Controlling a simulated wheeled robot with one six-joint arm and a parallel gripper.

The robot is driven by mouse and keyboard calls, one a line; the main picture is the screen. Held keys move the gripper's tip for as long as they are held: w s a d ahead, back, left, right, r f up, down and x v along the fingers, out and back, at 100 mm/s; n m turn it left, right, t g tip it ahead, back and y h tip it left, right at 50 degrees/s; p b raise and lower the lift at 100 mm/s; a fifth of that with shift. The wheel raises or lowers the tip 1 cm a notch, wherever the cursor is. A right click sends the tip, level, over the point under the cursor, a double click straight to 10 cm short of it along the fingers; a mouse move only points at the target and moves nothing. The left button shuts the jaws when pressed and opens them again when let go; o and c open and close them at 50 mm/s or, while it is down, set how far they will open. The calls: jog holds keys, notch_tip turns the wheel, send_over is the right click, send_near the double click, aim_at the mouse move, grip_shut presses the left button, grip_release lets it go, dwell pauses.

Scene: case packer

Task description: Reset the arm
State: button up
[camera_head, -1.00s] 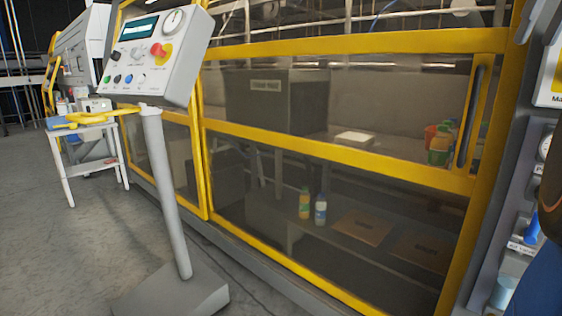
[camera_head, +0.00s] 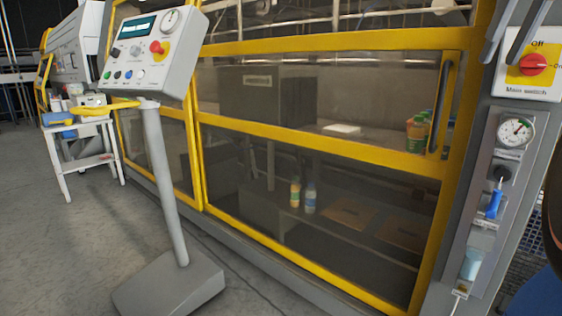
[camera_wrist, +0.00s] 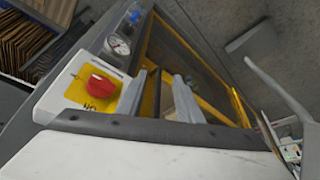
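My gripper (camera_head: 513,48) shows at the top right of the head view as two grey fingers, just above and in front of the main switch (camera_head: 533,65). In the wrist view my gripper (camera_wrist: 157,98) has its two grey fingers apart, with nothing between them but the background. The main switch has a red knob on a yellow plate, with "Off" above it and "On" to its right. In the wrist view the red knob (camera_wrist: 100,86) is left of the fingers. I cannot tell whether the fingers touch anything.
A yellow-framed guard door (camera_head: 330,142) encloses the machine. A control panel on a post (camera_head: 165,185) stands in front at left. A gauge (camera_head: 515,131) and a blue-handled valve (camera_head: 494,204) sit below the switch. A white side table (camera_head: 88,165) is far left. Open floor lies left.

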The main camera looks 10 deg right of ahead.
jog(key=w+a+f, duration=0.2)
jog(key=a+f, duration=0.6)
jog(key=f, duration=0.4)
jog(key=s+a+f+n, duration=0.1)
jog(key=s+a+f, duration=0.2)
jog(key=f, duration=1)
jog(key=s+a+f+n, duration=0.1)
jog(key=s+a+f, duration=0.2)
jog(key=f, duration=1)
jog(key=s+a+f+n+y, duration=0.1)
jog(key=s+a+f, duration=0.3)
jog(key=f, duration=0.9)
jog(key=a, duration=0.3)
jog(key=shift+a, duration=0.3)
jog(key=shift+s+r, duration=0.1)
